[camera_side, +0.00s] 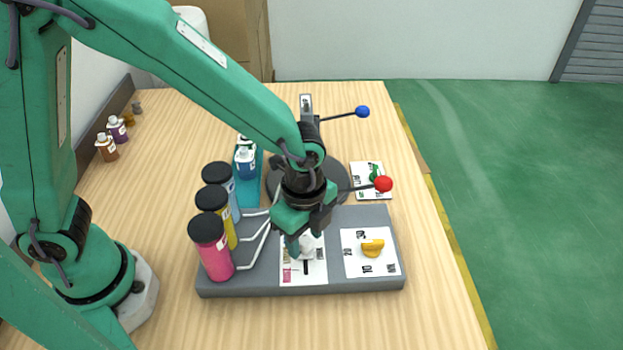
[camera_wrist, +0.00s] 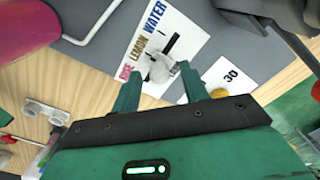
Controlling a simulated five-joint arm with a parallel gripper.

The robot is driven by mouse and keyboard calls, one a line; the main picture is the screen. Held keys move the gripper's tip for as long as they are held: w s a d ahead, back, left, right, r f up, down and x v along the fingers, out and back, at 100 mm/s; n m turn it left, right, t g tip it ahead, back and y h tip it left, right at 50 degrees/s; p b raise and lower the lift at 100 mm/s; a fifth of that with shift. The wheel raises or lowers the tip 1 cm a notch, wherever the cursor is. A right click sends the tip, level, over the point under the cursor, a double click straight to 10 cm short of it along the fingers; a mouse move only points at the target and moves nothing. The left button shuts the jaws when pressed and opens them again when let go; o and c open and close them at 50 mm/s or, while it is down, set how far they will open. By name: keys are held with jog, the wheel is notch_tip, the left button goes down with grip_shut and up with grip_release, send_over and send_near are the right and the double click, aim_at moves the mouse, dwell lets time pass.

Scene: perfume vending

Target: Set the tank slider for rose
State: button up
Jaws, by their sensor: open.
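The tank slider is a pale knob (camera_wrist: 160,70) over a black slot in a white card (camera_wrist: 187,33) printed ROSE, LEMON and WATER. In the side view the knob (camera_side: 306,246) is partly hidden by my gripper (camera_side: 303,238). The pink ROSE mark is at the card's near end. Which mark the knob lines up with is hard to tell. My gripper is open above the card; in the wrist view its two fingers (camera_wrist: 162,88) stand apart either side of the knob, with no clear contact.
Pink (camera_side: 212,250), yellow (camera_side: 216,216) and blue-grey tanks (camera_side: 221,184) stand left on the grey base (camera_side: 340,286). A yellow dial (camera_side: 372,248) is at right. Blue-tipped (camera_side: 362,112) and red-tipped levers (camera_side: 383,184) stick out behind. Small bottles (camera_side: 107,148) stand far left.

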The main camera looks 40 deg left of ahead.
aim_at(306, 272)
grip_shut()
jog(key=shift+d, duration=0.1)
jog(key=shift+s+d, duration=1.3)
jog(key=shift+s, duration=0.1)
grip_release()
notch_tip(306, 272, up, 8)
